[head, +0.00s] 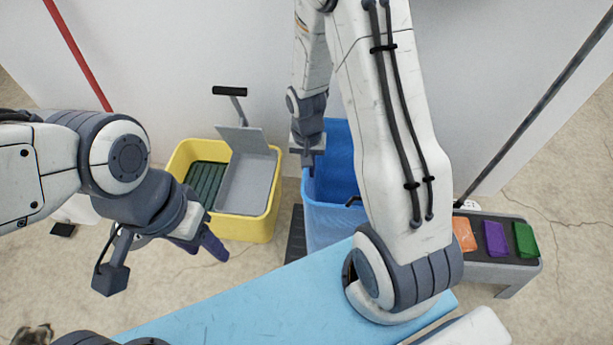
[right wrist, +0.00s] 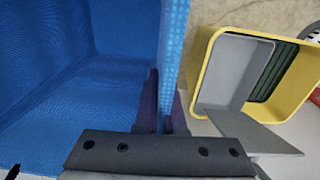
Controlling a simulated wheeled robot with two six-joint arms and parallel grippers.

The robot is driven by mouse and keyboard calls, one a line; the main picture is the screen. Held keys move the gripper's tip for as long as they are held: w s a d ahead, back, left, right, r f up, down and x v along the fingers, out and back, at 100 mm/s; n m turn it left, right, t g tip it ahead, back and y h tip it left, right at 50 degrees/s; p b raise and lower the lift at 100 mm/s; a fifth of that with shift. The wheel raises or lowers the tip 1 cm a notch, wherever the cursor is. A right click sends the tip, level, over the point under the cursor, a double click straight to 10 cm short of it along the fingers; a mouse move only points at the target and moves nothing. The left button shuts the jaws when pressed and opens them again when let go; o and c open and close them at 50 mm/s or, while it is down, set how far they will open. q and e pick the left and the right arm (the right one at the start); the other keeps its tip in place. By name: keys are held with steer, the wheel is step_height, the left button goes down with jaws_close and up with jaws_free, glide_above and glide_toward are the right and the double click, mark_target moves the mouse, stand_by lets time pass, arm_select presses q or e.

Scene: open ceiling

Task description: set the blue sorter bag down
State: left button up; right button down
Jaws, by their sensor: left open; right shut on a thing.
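The blue sorter bag (head: 319,222) is an open-topped blue box in the middle of the head view, upright beyond the light blue surface. My right gripper (head: 308,168) reaches down to its left rim and is shut on that wall. In the right wrist view, the purple fingers (right wrist: 164,112) stand on either side of the bag's wall (right wrist: 173,45), and the inside that shows is empty. My right arm hides the bag's right part. The light blue surface covers its lower front, so I cannot tell whether its bottom touches anything. My left gripper (head: 205,246) is open and empty, left of the bag.
A yellow mop bucket (head: 245,228) with a grey wringer stands left of the bag. A dark flat thing (head: 296,236) lies between them. The light blue surface (head: 250,305) is bare in front. A grey bench (head: 490,267) with orange, purple and green items stands at right.

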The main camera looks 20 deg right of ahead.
steer(key=f+b, duration=0.3)
steer(key=f, duration=0.1)
steer(key=shift+s+d+b, duration=0.1)
steer(key=shift+d+b, duration=0.3)
steer(key=shift+r, duration=0.1)
steer(key=shift+f, duration=0.2)
steer(key=c, duration=1)
jaws_free()
